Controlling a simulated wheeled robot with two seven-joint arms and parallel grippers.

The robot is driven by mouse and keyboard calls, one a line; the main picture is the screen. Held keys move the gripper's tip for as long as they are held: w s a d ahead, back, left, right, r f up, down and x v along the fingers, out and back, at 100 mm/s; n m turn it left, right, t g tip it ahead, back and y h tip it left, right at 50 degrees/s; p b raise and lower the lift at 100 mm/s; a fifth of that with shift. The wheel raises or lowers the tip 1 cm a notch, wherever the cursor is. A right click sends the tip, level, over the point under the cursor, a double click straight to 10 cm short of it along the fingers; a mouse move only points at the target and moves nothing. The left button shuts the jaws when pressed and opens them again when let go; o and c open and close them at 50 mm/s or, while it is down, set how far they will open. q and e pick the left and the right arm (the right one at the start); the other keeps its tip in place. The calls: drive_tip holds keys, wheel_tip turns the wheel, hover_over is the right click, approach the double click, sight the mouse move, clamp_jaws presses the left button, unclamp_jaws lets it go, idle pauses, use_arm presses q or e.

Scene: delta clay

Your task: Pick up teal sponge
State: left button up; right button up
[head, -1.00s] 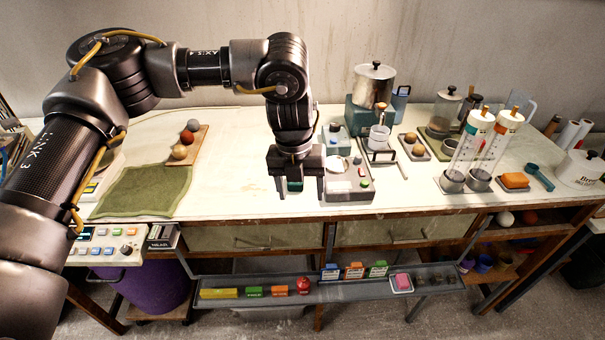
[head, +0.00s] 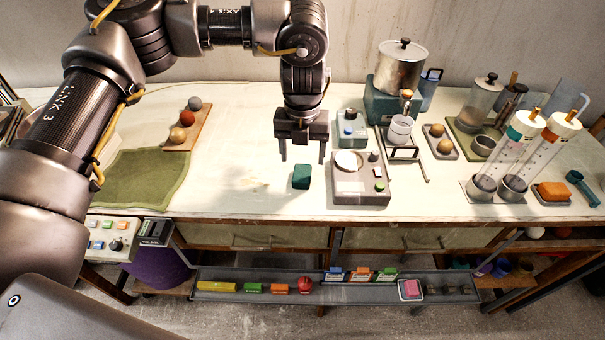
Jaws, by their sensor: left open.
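The teal sponge (head: 301,176) is a small dark teal block lying on the pale worktop (head: 240,190), left of a grey scale-like device. My left gripper (head: 302,158) points down over the table, with its two fingers apart and nothing between them. It appears just behind and above the sponge, which shows in full below the fingertips. I cannot tell the exact height of the fingers over the table. My right gripper is not in view.
The grey device (head: 360,195) with a white dish stands close right of the sponge. A teal-grey box (head: 351,128) is behind it. A green mat (head: 145,178) and a wooden board with balls (head: 188,130) lie left. The table between is clear.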

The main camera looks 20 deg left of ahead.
sight(302, 172)
use_arm(q)
drive_tip(key=shift+w+f, duration=0.1)
drive_tip(key=shift+f, duration=0.35)
drive_tip(key=shift+a+f, duration=0.15)
drive_tip(key=shift+f, duration=0.2)
wheel_tip(302, 172, down, 4)
drive_tip(key=shift+r+p, duration=0.15)
drive_tip(key=shift+p, duration=0.75)
drive_tip(key=shift+f, duration=0.5)
drive_tip(key=shift+c, duration=0.8)
drive_tip(key=c, duration=0.9)
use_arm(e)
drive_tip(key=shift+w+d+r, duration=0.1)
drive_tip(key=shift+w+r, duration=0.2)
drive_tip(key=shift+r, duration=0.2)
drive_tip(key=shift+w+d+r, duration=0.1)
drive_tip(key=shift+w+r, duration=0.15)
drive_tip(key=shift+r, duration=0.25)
